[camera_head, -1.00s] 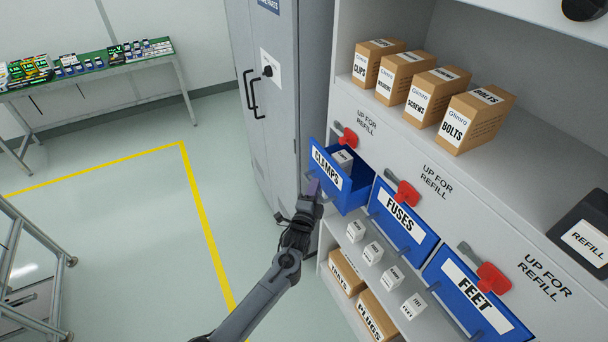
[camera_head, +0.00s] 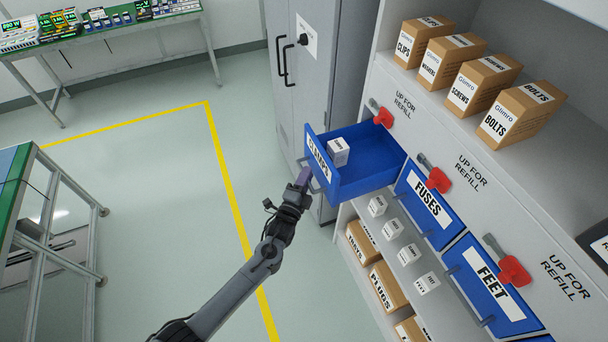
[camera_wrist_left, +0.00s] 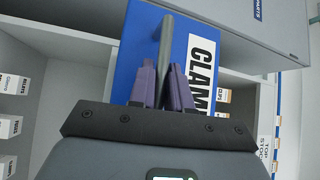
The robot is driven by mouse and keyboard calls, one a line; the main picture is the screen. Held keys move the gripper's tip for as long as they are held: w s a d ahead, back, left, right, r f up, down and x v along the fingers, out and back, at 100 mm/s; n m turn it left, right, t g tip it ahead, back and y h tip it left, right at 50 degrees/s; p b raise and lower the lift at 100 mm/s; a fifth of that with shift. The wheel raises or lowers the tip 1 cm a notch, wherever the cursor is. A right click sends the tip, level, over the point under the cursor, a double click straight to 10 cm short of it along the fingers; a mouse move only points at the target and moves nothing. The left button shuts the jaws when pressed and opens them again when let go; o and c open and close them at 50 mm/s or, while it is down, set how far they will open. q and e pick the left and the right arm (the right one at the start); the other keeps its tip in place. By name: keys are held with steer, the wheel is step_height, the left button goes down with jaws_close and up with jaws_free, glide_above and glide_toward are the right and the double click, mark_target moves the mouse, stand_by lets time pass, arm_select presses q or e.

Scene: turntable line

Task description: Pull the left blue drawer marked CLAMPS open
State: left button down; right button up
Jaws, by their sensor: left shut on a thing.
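The blue CLAMPS drawer (camera_head: 372,158) is pulled well out of the cabinet in the head view, with a small white box (camera_head: 338,152) inside near its front. Its labelled front also shows in the left wrist view (camera_wrist_left: 150,45). My left gripper (camera_head: 304,177) is at the drawer front. In the left wrist view its purple fingers (camera_wrist_left: 168,85) are shut on the grey bar handle (camera_wrist_left: 164,50) of the drawer. My right gripper is not in view.
The FUSES drawer (camera_head: 428,206) and the FEET drawer (camera_head: 492,285) are shut, each with a red tag above. The floor (camera_head: 150,200) left of the drawer is clear.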

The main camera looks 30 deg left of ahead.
arm_select(q)
steer(key=c, duration=1.2)
jaws_free()
steer(key=shift+o, duration=0.2)
steer(key=s+d+f, duration=0.1)
steer(key=s, duration=0.9)
steer(key=shift+s+f, duration=0.2)
steer(key=shift+s, duration=0.1)
